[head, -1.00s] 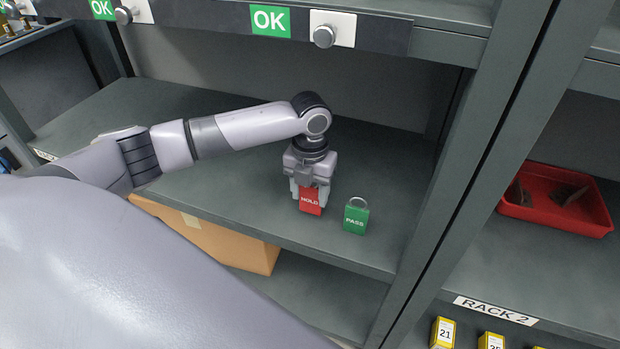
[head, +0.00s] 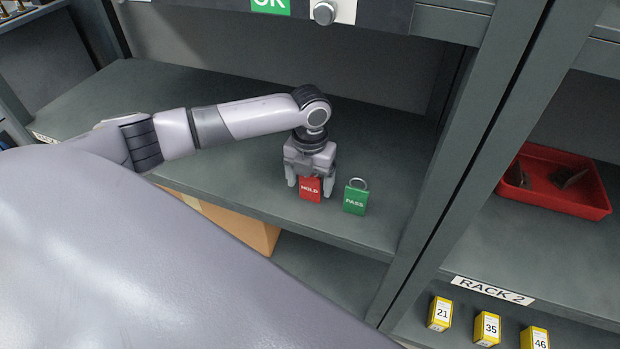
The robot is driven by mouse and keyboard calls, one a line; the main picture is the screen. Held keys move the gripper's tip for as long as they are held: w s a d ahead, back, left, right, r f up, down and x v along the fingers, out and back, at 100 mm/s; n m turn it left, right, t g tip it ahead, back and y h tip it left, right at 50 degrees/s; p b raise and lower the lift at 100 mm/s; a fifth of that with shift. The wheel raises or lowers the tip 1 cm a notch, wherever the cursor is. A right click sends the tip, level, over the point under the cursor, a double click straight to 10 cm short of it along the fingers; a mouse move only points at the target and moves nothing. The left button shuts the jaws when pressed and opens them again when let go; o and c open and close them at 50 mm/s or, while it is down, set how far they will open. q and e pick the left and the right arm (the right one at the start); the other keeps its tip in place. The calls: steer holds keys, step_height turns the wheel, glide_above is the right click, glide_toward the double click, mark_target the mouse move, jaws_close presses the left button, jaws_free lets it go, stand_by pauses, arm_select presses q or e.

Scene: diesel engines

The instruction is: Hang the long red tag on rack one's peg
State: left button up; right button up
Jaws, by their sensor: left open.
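The red tag (head: 310,190), marked HOLD, stands on the grey shelf near its front edge. My left gripper (head: 311,183) points down over it, open, with a finger on either side of the tag. The tag's upper part is hidden by the gripper. A green tag (head: 355,199) marked PASS, with a metal ring on top, stands just right of the gripper. A round metal peg (head: 324,12) on a white plate is at the top of the view, beside a green OK label (head: 270,5). My right gripper is not in view.
The shelf (head: 220,150) is otherwise bare. An upper beam (head: 390,20) and a rack post (head: 470,170) bound the bay. A red tray (head: 555,182) lies in the right bay, above the RACK 2 label (head: 492,290) and several yellow boxes (head: 487,328). A cardboard box (head: 235,225) sits below.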

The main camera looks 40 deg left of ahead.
arm_select(q)
steer(key=shift+b, duration=0.3)
steer(key=r, duration=0.7)
steer(key=shift+a+r+p, duration=0.15)
steer(key=shift+a+p, duration=0.05)
steer(key=shift+p, duration=0.2)
